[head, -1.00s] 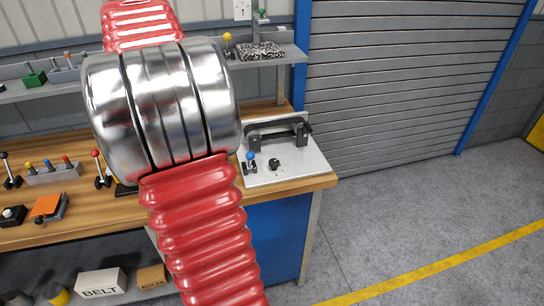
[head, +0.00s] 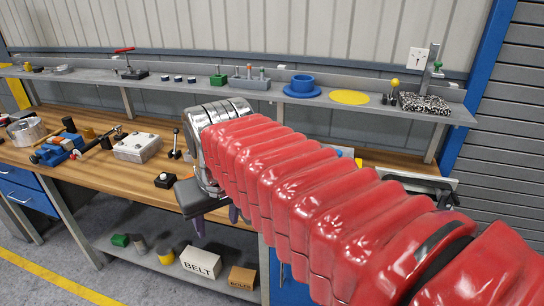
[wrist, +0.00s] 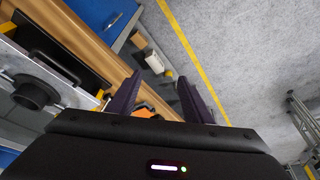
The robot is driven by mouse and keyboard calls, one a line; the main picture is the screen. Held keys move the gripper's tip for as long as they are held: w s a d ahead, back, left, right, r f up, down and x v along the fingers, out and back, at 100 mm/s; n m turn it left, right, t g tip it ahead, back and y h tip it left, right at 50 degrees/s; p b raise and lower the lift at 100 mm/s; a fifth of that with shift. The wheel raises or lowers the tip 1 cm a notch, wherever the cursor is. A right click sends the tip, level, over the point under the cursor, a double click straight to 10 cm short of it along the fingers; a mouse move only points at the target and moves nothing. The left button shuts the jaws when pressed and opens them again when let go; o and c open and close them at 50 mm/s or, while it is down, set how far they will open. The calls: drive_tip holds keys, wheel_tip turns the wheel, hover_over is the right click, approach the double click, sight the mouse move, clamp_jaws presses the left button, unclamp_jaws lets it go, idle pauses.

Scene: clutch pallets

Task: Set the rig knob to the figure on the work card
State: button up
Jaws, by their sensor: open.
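My gripper (head: 216,222) hangs over the bench's front edge in the head view, left of the rig, its purple fingers apart and empty. The fingers also show apart in the wrist view (wrist: 161,77). The rig (head: 425,184), a pale plate with a black bow handle, stands at the bench's right end; my red arm covers most of it, including its knob. In the wrist view a black round part (wrist: 36,93) on a grey plate lies left of the fingers; I cannot tell whether it is the knob. I cannot make out a readable work card.
The wooden bench (head: 95,172) carries a grey block (head: 137,147), a small black button box (head: 165,180) and an upright lever. The shelf behind holds a blue dish (head: 302,88) and a yellow disc (head: 349,97). Below are BELT (head: 201,264) and BOLTS (head: 242,279) boxes. Floor is free at front left.

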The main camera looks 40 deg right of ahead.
drive_tip(key=s+a+f+n+t, duration=0.1)
drive_tip(key=s+a+f+n, duration=0.1)
drive_tip(key=s+a+f, duration=0.2)
drive_tip(key=a, duration=0.3)
drive_tip(key=shift+s+f+t+y, duration=0.3)
drive_tip(key=shift+f+t+y, duration=0.1)
drive_tip(key=shift+a, duration=0.1)
drive_tip(key=shift+c, duration=0.3)
